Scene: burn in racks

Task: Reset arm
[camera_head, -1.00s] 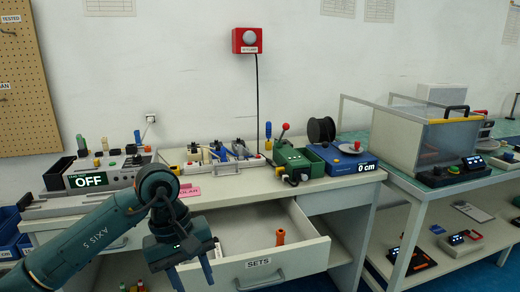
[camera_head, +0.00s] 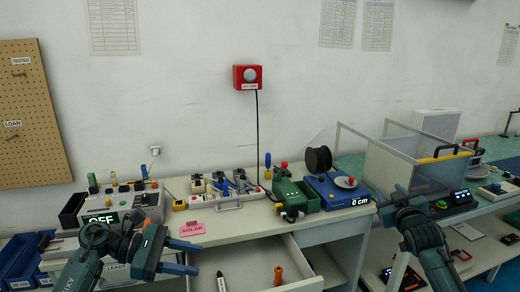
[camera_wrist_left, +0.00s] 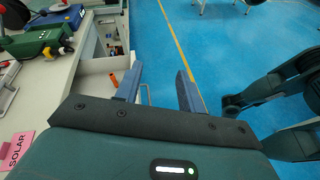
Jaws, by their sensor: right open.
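My left gripper (camera_head: 186,257) is at the lower left in the head view, in front of the desk and left of the open drawer. Its two fingers point right, apart and empty. In the left wrist view the fingers of my left gripper (camera_wrist_left: 157,88) are spread with only blue floor and the drawer edge behind them. My right arm comes in at the lower right of the head view, with its gripper end (camera_head: 401,200) in front of the clear-walled box. Its fingertips are hard to make out.
A pink SOLAR card (camera_head: 192,229), a green device (camera_head: 290,195) and a blue scale (camera_head: 340,192) are on the desk. The clear-walled box (camera_head: 395,160) stands at right.

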